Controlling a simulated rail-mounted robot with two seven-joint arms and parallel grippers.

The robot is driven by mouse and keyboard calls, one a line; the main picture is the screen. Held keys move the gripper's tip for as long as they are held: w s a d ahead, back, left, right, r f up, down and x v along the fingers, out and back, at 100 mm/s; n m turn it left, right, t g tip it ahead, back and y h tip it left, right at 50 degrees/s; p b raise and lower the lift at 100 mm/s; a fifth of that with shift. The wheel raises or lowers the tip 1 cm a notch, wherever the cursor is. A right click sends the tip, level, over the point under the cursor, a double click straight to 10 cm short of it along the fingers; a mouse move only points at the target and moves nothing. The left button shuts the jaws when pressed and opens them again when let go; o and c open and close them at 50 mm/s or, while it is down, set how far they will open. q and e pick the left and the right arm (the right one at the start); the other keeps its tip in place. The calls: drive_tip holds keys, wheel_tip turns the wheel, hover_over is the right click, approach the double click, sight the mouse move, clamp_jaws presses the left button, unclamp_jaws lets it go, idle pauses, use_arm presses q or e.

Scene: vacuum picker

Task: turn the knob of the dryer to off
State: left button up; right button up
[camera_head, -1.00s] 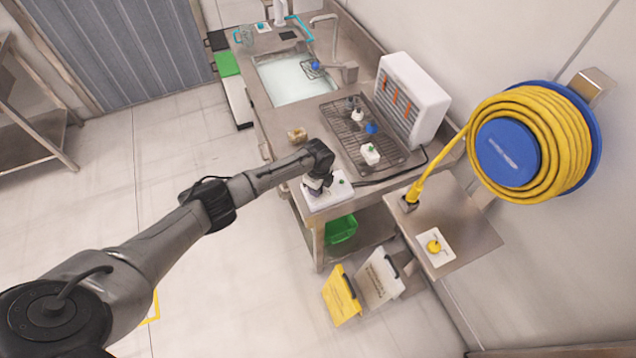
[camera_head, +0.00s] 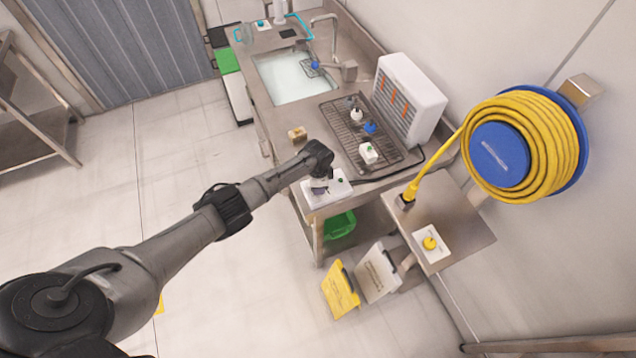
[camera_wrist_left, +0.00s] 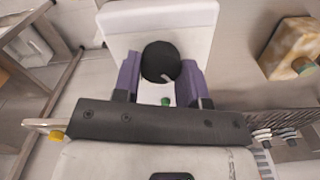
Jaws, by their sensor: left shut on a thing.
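A white control box (camera_head: 341,188) sits on the near front corner of the steel counter, and a dark cable runs from it toward the white dryer (camera_head: 413,98) with orange bars. In the left wrist view the box (camera_wrist_left: 118,22) carries a round black knob (camera_wrist_left: 158,60) with a pale pointer mark, aimed toward the lower right. A small green spot shows beside the knob. My left gripper (camera_wrist_left: 160,73) has its purple fingers on both sides of the knob, shut on it. In the head view the gripper (camera_head: 319,184) hides the knob. My right gripper is not in view.
A drying rack (camera_head: 350,142) with several small items stands in front of the dryer. A sponge-like block (camera_head: 297,134) lies near the counter edge. A sink (camera_head: 290,78) is farther back. A side shelf (camera_head: 455,215) with a yellow knob and a hose reel (camera_head: 500,155) are at right.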

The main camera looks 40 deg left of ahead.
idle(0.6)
use_arm(q)
drive_tip(key=o, duration=0.9)
drive_tip(key=shift+o, duration=0.2)
drive_tip(key=shift+r, duration=0.15)
drive_tip(key=shift+r, duration=0.35)
wheel_tip(320, 180, up, 13)
drive_tip(key=p, duration=0.1)
drive_tip(key=shift+f, duration=0.1)
drive_tip(key=shift+n, duration=0.5)
